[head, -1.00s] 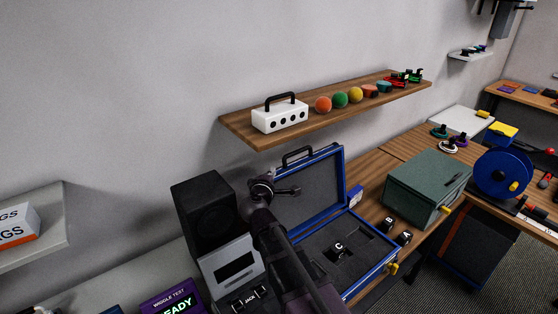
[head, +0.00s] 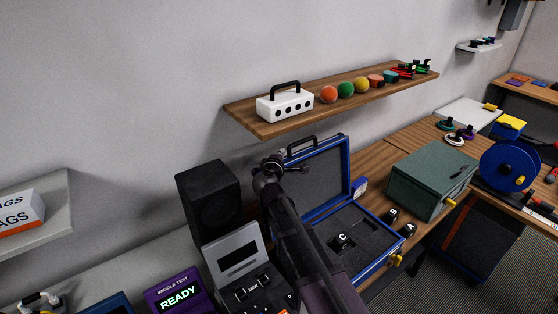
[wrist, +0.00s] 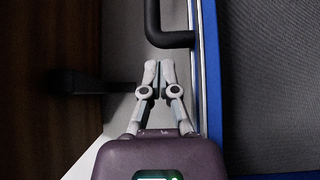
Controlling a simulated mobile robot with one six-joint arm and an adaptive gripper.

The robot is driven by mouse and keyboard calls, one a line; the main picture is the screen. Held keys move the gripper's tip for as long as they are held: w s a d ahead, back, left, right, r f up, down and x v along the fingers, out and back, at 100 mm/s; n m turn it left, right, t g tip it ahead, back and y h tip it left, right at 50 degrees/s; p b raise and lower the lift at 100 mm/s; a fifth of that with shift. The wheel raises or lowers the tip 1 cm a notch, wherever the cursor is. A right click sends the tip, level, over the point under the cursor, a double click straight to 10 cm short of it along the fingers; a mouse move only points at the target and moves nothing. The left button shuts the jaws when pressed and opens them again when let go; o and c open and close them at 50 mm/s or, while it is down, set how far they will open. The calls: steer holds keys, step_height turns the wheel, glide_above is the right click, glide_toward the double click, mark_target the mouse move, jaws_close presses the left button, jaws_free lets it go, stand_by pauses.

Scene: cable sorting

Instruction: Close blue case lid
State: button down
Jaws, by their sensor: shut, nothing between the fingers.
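The blue case stands open on the bench, its lid (head: 322,176) raised nearly upright toward the wall with dark grey lining facing the room. Its black handle (head: 301,144) is on the lid's top edge. In the base (head: 371,243), a black cube marked C (head: 342,240) sits in the dark foam. My gripper (wrist: 159,66) is shut and empty, beside the lid's blue rim (wrist: 209,75) and just below the handle (wrist: 166,38) in the wrist view. Contact with the lid cannot be told. My arm hides the case's left part in the head view.
A black speaker (head: 209,201) and a grey tester (head: 238,257) stand left of the case. A wooden shelf (head: 245,119) hangs above the lid. Black cubes (head: 391,216) and a green box (head: 432,179) are to the right.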

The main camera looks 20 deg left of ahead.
steer(key=shift+w+f, duration=0.2)
steer(key=shift+w, duration=1.65)
steer(key=shift+s, duration=0.1)
